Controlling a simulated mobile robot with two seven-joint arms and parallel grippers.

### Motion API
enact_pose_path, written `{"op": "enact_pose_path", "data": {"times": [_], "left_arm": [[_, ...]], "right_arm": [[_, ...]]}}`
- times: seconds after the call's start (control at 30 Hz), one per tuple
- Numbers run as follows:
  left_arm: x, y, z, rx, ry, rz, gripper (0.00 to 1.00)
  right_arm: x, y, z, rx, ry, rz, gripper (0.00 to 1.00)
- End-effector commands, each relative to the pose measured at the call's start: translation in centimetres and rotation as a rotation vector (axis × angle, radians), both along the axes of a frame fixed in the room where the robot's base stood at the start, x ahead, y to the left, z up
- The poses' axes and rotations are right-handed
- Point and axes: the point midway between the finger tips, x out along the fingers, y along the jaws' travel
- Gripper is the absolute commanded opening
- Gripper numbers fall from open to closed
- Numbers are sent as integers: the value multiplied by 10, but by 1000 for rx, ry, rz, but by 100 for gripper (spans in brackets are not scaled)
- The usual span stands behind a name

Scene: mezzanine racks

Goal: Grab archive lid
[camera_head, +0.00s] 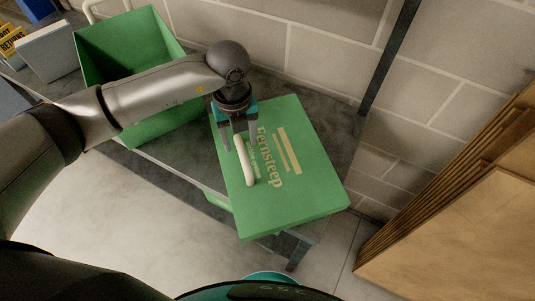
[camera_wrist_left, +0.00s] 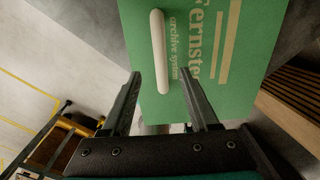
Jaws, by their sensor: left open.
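The green archive lid (camera_head: 300,190) lies flat on the dark grey shelf top, with cream lettering and stripes on it. A white bar handle (camera_head: 247,170) stands along its left part; it also shows in the left wrist view (camera_wrist_left: 158,45). My left gripper (camera_head: 239,150) is over the lid at the far end of the handle. In the left wrist view my left gripper (camera_wrist_left: 161,76) is open, with one finger on each side of the handle's line. I cannot tell if the fingers touch it. My right gripper is not in view.
An open green box (camera_head: 165,125) stands left of the lid, partly behind my left arm. A white box (camera_head: 48,52) and yellow signs (camera_head: 12,42) are farther left. A block wall (camera_head: 320,50) runs behind. Brown boards (camera_head: 465,230) stand at the right.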

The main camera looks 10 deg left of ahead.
Motion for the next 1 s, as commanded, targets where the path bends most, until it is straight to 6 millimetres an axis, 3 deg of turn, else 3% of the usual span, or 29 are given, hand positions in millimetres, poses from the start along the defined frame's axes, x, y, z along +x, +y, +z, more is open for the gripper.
{"op": "enact_pose_path", "data": {"times": [0.3,0.63,1.0], "left_arm": [[2,0,-44,-1,4,-1,61],[3,0,-50,-1,0,-1,60],[3,0,-49,-1,0,-1,18]], "right_arm": [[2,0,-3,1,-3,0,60],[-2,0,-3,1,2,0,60],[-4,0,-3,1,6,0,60]]}}
